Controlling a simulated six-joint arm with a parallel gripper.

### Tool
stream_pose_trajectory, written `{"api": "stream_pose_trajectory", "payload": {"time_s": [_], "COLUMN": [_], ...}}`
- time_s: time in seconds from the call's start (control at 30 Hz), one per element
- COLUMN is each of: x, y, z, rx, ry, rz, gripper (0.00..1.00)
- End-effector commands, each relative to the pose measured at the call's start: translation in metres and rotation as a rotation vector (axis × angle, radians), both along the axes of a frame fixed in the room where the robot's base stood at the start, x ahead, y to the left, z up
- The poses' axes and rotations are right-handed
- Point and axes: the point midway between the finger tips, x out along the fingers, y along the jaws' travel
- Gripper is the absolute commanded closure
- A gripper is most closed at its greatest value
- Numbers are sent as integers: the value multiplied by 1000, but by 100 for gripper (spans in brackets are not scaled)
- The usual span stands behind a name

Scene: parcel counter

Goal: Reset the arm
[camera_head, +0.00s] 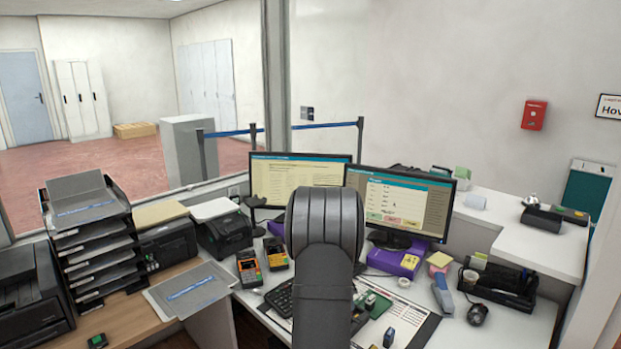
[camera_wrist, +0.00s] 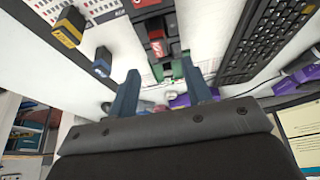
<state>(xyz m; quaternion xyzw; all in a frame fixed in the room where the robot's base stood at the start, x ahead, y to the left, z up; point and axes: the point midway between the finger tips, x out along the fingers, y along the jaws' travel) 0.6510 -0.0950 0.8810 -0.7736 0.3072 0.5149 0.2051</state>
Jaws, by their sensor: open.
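My gripper (camera_wrist: 162,88) shows in the wrist view with its two blue-grey fingers spread apart and nothing held between them. Beyond the fingertips is a black, red and green desk item (camera_wrist: 160,48); I cannot tell how far it is from the fingers. In the head view my grey arm rises in the middle, in front of the monitors, and hides part of the desk. The gripper itself cannot be made out in that view.
A keyboard (camera_wrist: 268,38) lies right of the fingers in the wrist view. A yellow-and-dark block (camera_wrist: 69,27) and a blue-topped block (camera_wrist: 102,63) stand left. In the head view, two monitors (camera_head: 408,203) stand behind my arm, card terminals (camera_head: 249,270) left, and a black organizer (camera_head: 500,284) right.

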Motion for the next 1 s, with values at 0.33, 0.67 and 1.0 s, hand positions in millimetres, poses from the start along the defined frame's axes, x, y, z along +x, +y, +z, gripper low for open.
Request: {"api": "stream_pose_trajectory", "payload": {"time_s": [0.33,0.67,1.0], "x": [17,27,19], "y": [-17,-25,-63], "z": [-60,-55,-25], "rx": [1,0,4], "ry": [3,-4,6], "rz": [-2,0,-6], "gripper": [55,55,55]}}
